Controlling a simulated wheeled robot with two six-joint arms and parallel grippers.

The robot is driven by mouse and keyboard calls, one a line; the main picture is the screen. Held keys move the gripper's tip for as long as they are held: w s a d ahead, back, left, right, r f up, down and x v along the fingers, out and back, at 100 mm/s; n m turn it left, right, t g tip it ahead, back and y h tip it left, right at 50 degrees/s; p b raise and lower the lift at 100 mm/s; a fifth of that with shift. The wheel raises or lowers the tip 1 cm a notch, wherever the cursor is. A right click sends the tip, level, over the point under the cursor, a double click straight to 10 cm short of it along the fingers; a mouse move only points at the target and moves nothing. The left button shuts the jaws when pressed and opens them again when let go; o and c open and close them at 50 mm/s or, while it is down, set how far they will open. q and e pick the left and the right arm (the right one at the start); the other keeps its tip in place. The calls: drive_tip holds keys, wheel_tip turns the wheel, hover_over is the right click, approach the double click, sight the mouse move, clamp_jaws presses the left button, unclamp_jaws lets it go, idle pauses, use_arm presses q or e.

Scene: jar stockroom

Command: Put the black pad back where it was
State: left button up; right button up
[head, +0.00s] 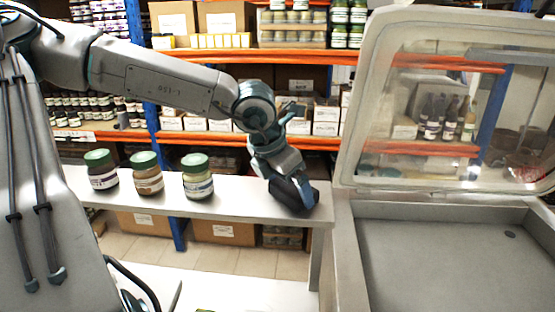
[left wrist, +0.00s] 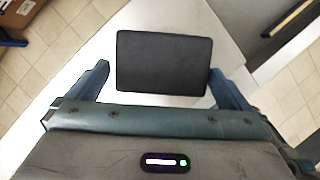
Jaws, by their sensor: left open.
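The black pad (left wrist: 163,62) is a dark flat rectangle in the left wrist view. It shows between the two spread fingers of my left gripper (left wrist: 159,70), over the white table top (left wrist: 185,16). A narrow light gap shows at its left side; its right edge comes close to the right finger. I cannot tell whether it lies on the table or how far below the fingertips it is. In the head view my left gripper (head: 297,200) points down at the right end of the narrow table (head: 235,196); the pad cannot be told apart there. My right gripper is out of view.
Three green-lidded jars (head: 198,178) stand in a row on the table's left part. A grey chest (head: 440,255) with a raised clear lid (head: 350,150) stands close at right. Shelves (head: 180,138) with boxes and jars stand behind. Table surface between jars and gripper is clear.

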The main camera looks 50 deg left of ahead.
use_arm(q)
drive_tip(key=shift+s+r+b, duration=0.15)
drive_tip(key=shift+r+b, duration=0.2)
drive_tip(key=shift+r, duration=0.2)
drive_tip(key=b+v, duration=0.2)
drive_tip(key=v, duration=0.9)
drive_tip(key=shift+s+f, duration=0.1)
idle(0.5)
